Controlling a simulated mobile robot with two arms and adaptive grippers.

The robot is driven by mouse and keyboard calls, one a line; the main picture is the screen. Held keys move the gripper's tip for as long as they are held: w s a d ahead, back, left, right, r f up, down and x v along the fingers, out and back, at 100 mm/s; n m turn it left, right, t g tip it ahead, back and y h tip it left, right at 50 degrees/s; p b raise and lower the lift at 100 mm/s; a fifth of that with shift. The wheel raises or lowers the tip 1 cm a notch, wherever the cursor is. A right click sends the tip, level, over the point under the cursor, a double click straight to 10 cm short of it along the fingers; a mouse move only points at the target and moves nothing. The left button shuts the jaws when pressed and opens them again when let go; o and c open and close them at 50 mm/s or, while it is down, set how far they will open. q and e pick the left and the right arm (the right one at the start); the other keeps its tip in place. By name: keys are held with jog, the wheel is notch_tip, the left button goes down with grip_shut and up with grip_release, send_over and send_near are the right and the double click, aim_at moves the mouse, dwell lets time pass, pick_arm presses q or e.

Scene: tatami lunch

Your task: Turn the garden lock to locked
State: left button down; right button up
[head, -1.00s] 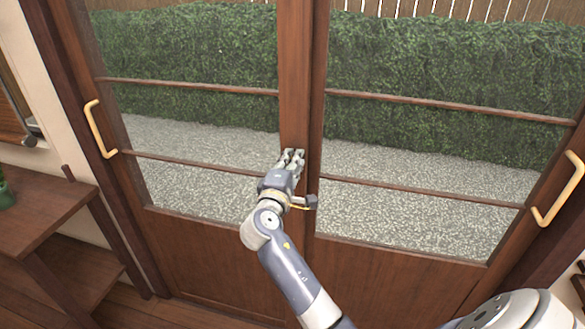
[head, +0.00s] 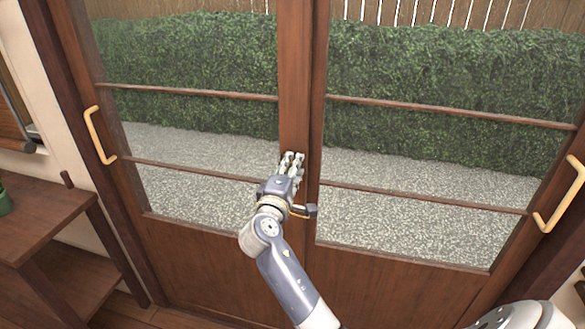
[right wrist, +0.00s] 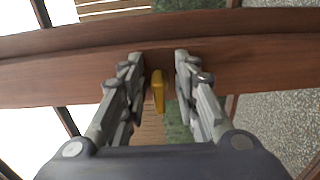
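The garden doors are two wooden sliding panels that meet at a middle stile (head: 296,90). A small yellow lock piece (right wrist: 158,90) shows on the brown wood in the right wrist view. My right gripper (head: 291,160) is at the middle stile in the head view and hides the lock there. In the right wrist view its two fingers (right wrist: 158,68) are apart, one on each side of the yellow piece, with a visible gap on both sides. I cannot tell how deep the piece sits between them. My left gripper is not in view.
Yellow handles stand on the left door edge (head: 98,134) and the right door edge (head: 561,194). A wooden shelf (head: 40,222) with a green item (head: 4,200) stands at the lower left. Gravel (head: 400,215) and a hedge (head: 430,80) lie behind the glass.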

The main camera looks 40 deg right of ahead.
jog(key=shift+a, duration=0.1)
jog(key=v, duration=1.2)
